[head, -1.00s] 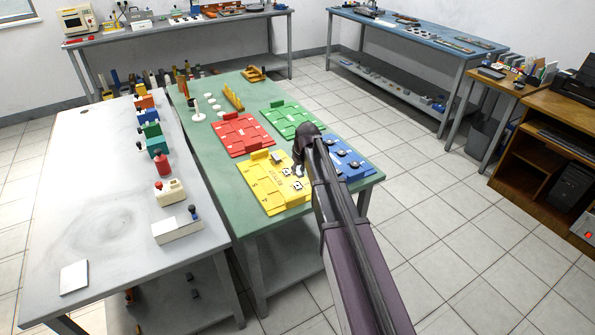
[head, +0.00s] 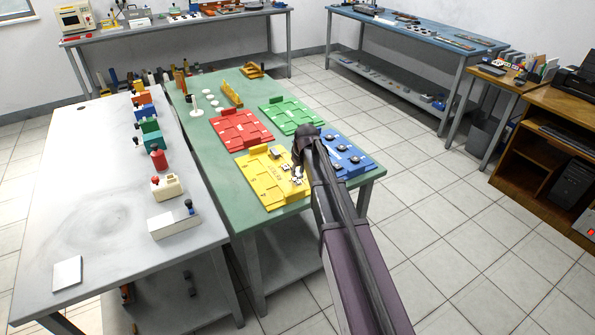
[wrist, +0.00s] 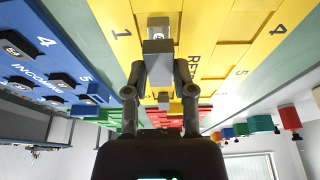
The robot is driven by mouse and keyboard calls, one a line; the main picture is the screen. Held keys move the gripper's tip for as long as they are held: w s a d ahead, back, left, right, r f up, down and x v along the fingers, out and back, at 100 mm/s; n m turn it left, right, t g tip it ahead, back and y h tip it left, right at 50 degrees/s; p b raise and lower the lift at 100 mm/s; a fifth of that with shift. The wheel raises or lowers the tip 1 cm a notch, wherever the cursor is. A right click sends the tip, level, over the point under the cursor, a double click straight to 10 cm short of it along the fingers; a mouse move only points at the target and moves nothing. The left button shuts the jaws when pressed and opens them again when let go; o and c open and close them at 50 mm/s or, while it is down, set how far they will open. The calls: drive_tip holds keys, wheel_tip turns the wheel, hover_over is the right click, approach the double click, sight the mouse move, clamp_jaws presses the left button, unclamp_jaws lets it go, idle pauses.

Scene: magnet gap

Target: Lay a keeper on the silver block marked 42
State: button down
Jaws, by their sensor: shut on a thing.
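My gripper (wrist: 158,85) is shut on a small grey block (wrist: 158,48) in the wrist view, with a finger on each side of it. The held block is above the yellow tray (wrist: 215,30), which has printed slot numbers. In the head view the yellow tray (head: 255,180) lies at the green table's near end, with small silver pieces (head: 295,172) beside my gripper (head: 298,164). My arm hides part of the tray. I cannot make out a mark 42.
The blue tray (head: 352,163) with several dark round-topped pieces is right of my arm. Red (head: 240,130) and green (head: 293,114) trays lie behind. A white table (head: 90,190) on the left carries a row of coloured blocks. Open floor (head: 440,230) lies on the right.

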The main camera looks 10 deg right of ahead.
drive_tip(key=shift+f+b, duration=0.9)
drive_tip(key=shift+f, duration=0.25)
drive_tip(key=shift+f, duration=0.2)
idle(0.6)
drive_tip(key=shift+c, duration=1.8)
unclamp_jaws()
drive_tip(key=c, duration=0.5)
drive_tip(key=shift+c, duration=0.2)
drive_tip(key=shift+r, duration=0.1)
drive_tip(key=shift+r+p, duration=2.05)
drive_tip(key=shift+r, duration=0.15)
